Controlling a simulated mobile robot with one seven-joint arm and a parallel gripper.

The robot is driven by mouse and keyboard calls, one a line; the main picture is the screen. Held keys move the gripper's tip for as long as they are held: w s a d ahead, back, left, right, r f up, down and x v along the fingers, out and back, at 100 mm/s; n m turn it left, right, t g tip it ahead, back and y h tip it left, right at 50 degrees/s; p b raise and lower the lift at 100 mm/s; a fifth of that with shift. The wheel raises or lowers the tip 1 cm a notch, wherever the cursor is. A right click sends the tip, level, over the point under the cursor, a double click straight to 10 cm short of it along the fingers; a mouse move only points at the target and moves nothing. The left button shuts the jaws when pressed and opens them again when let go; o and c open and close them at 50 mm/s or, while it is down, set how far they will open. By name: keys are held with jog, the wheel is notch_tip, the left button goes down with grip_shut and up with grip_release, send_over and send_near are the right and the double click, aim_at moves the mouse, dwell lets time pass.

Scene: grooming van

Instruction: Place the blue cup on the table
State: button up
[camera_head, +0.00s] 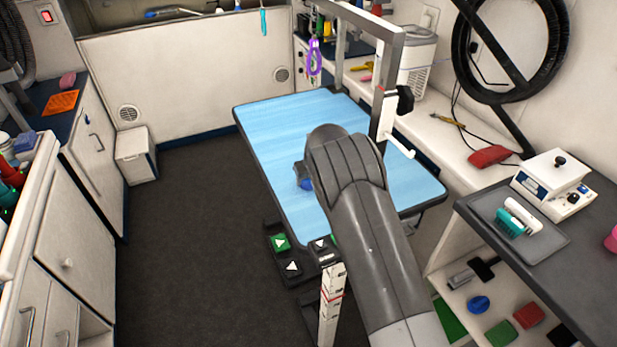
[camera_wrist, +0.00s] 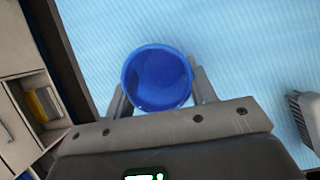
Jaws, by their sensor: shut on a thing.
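The blue cup (camera_wrist: 157,78) is between the two fingers of my gripper (camera_wrist: 160,94) in the wrist view, seen from above with its round opening facing the camera. My gripper is shut on it. In the head view only a small blue part of the cup (camera_head: 305,184) shows beside my arm, which hides the rest and most of my gripper. The table (camera_head: 285,120) has a light blue ribbed top, and it also fills the wrist view behind the cup (camera_wrist: 240,45). The cup is over the tabletop; I cannot tell whether it touches it.
A grey metal frame (camera_head: 388,85) rises from the table's right side. A grey brush (camera_wrist: 304,118) shows at the right edge of the wrist view. A dark counter (camera_head: 570,240) with a scale (camera_head: 552,185) stands right. Most of the visible tabletop is clear.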

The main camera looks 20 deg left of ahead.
jog(key=o, duration=0.9)
jog(key=shift+o, duration=0.2)
jog(key=v, duration=1.2)
jog(key=shift+r, duration=0.1)
